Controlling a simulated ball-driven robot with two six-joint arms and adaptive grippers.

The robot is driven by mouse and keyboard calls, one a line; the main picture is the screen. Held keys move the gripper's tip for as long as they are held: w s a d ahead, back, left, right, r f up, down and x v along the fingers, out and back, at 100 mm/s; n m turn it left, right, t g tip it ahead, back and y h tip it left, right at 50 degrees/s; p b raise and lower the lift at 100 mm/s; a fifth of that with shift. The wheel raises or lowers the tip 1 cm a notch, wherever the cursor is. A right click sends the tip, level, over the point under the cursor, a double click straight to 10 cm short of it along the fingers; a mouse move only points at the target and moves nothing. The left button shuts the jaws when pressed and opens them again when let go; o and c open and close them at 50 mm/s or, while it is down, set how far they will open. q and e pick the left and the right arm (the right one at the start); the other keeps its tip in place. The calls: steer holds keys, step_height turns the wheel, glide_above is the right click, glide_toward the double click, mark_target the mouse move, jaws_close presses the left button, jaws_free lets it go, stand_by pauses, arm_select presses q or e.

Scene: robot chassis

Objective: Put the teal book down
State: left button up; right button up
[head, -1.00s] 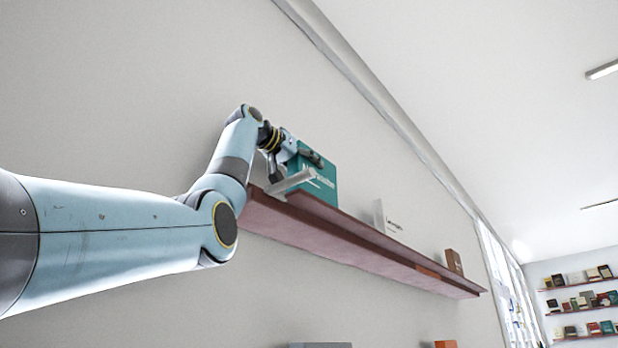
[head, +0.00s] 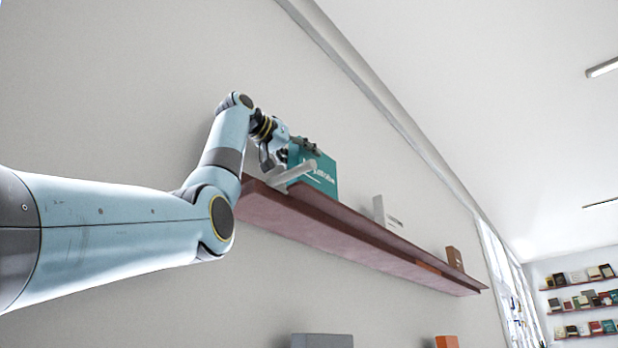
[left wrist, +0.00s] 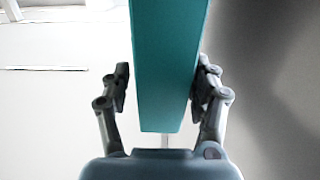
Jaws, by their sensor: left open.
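The teal book (head: 318,172) stands upright on the left part of the reddish-brown wall shelf (head: 350,240), with white lettering on its face. In the left wrist view the teal book (left wrist: 166,65) lies between the two fingers. My left gripper (head: 292,150) is at the book's upper left edge, and it also shows in the left wrist view (left wrist: 160,88). Its fingers stand open on either side of the book, with a gap at the left finger; whether the right finger touches is unclear. My right gripper is not in view.
A pale bookend-like piece (head: 292,177) stands on the shelf in front of the teal book. A grey object (head: 322,341) and an orange one (head: 446,342) show below.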

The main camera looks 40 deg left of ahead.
arm_select(q)
steer(key=s+b, duration=0.1)
steer(key=s, duration=0.1)
steer(key=s+b, duration=0.1)
steer(key=s, duration=0.2)
steer(key=s+b, duration=0.1)
steer(key=s, duration=0.2)
steer(key=shift+a, duration=0.25)
steer(key=shift+s, duration=0.7)
steer(key=shift+r, duration=0.1)
steer(key=shift+a, duration=0.1)
steer(key=shift+w, duration=0.1)
